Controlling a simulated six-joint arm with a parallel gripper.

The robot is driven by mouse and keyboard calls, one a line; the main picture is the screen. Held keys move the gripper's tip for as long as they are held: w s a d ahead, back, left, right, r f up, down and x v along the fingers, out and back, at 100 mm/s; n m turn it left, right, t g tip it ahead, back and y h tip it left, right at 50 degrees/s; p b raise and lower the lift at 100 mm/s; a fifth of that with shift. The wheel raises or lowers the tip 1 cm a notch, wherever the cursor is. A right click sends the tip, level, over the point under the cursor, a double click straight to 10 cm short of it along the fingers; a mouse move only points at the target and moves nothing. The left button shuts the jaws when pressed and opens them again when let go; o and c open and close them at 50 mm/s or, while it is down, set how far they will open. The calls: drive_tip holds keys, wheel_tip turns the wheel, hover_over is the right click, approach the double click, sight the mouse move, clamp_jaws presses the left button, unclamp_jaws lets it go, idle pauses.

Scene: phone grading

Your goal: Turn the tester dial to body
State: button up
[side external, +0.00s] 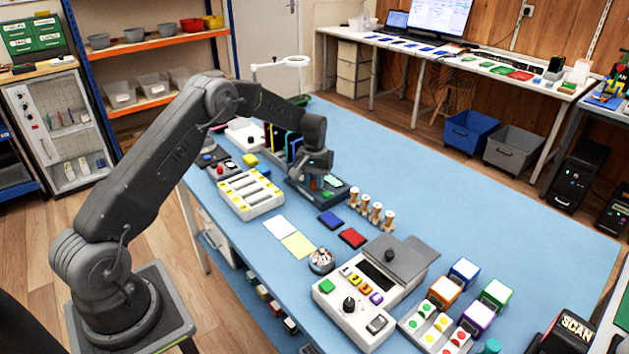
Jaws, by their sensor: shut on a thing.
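My gripper (316,172) is low over a dark device (300,192) in the middle of the blue bench. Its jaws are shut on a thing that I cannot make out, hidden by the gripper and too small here. A green patch (333,181) shows on the dark device beside the jaws. A white console (335,312) with a black knob (349,304), a dark display (376,276) and several coloured buttons stands nearer the camera, apart from my gripper. I cannot tell for sure which unit is the tester, and no dial marking is readable.
A rack of upright coloured slabs (283,143) stands close behind my gripper. A white slotted tray (251,199) is to its left.

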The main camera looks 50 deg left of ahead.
sight(315, 182)
drive_tip(key=n, duration=0.6)
drive_tip(key=shift+n, duration=0.4)
idle(0.4)
drive_tip(key=o, duration=0.6)
drive_tip(key=shift+o, duration=0.2)
wheel_tip(315, 182, up, 14)
